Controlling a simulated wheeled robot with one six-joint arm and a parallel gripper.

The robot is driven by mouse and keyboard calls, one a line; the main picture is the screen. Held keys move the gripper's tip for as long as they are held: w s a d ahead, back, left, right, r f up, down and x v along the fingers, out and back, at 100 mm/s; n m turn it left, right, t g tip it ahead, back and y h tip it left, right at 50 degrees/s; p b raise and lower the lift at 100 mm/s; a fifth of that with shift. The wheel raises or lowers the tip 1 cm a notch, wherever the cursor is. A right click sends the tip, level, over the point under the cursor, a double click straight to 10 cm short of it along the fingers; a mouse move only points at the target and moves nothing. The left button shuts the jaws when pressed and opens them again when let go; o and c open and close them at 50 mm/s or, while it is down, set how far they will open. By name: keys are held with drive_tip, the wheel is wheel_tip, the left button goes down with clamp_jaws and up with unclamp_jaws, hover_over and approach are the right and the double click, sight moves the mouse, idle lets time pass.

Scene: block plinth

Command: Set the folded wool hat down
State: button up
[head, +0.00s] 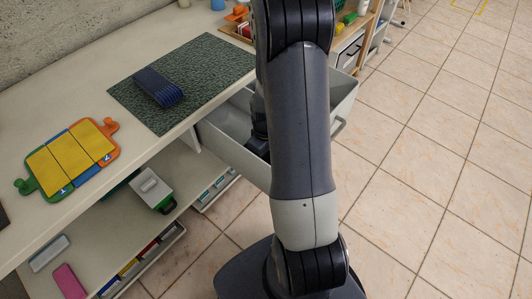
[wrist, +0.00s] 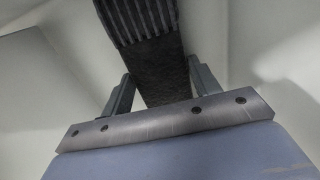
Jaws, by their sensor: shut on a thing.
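My gripper (wrist: 166,80) is shut on a dark, ribbed folded wool hat (wrist: 150,45), with one finger on each side of it in the wrist view. Pale surfaces surround the hat there. In the head view my gripper (head: 258,147) is low inside the open pale drawer (head: 222,140), partly behind my arm. The held hat is hidden in that view. I cannot tell whether it touches the drawer floor. A second folded, ribbed thing, dark blue (head: 158,88), lies on the green mat (head: 205,62) on the counter.
A yellow board with green, blue and orange edges (head: 72,158) lies on the counter (head: 75,92). A lower shelf holds a grey-topped box (head: 150,188) and several coloured blocks. The drawer's walls stand around my gripper. Tiled floor (head: 440,150) is clear at right.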

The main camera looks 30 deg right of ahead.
sight(266, 156)
drive_tip(key=o, duration=1.1)
wheel_tip(266, 156, up, 12)
drive_tip(key=p, duration=0.2)
drive_tip(key=shift+r, duration=0.1)
